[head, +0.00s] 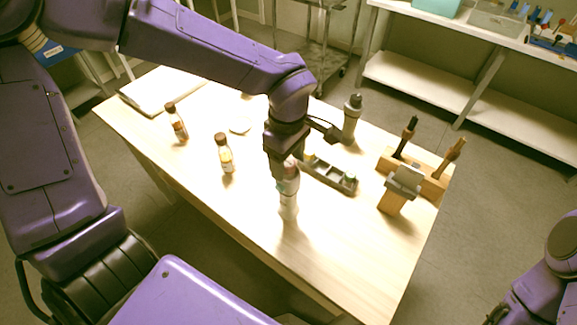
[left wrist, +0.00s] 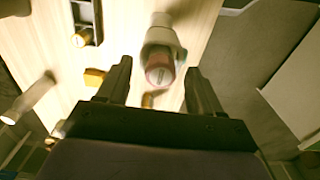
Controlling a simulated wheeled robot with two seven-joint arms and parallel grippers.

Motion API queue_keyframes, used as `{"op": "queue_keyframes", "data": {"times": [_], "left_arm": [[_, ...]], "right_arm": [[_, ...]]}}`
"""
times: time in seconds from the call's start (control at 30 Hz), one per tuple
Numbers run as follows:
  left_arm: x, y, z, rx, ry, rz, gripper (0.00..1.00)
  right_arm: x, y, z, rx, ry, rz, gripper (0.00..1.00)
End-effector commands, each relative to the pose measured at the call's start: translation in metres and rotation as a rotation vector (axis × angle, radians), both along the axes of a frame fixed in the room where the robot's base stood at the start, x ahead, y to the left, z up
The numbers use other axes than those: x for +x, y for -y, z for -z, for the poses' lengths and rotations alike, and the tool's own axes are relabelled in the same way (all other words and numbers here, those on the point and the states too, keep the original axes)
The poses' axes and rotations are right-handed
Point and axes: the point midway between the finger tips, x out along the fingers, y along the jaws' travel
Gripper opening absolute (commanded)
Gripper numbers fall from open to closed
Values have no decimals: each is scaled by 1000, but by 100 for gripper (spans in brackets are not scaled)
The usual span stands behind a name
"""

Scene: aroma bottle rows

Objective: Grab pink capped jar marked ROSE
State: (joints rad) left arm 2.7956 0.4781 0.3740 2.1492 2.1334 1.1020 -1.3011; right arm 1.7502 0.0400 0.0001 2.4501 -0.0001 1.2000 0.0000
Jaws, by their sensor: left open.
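A pale jar (head: 288,206) with a pinkish-red cap stands on the light wooden table, below my left gripper (head: 283,172). In the left wrist view the jar's pink cap (left wrist: 160,70) faces the camera, with the pale body behind it. The cap appears between the two fingertips of my left gripper (left wrist: 160,75). The fingers are spread, with a gap on both sides of the cap. The gripper hides part of the cap in the head view. No label reading ROSE can be made out. My right gripper is not in view.
A dark rack (head: 330,176) holding small capped bottles lies just right of the gripper. A wooden tool holder (head: 432,186) stands at the right. The front table is clear.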

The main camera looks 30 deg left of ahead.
Motion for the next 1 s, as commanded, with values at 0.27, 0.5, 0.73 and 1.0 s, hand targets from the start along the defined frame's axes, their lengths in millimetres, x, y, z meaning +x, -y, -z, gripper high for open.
{"op": "queue_keyframes", "data": {"times": [0.27,0.5,0.73,1.0], "left_arm": [[0,1,11,-1,1,2,66],[0,1,11,-1,1,2,6],[1,1,11,-1,1,3,6],[2,2,-13,-3,5,2,6]], "right_arm": [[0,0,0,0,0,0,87],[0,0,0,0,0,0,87],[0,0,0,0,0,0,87],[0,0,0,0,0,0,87]]}}
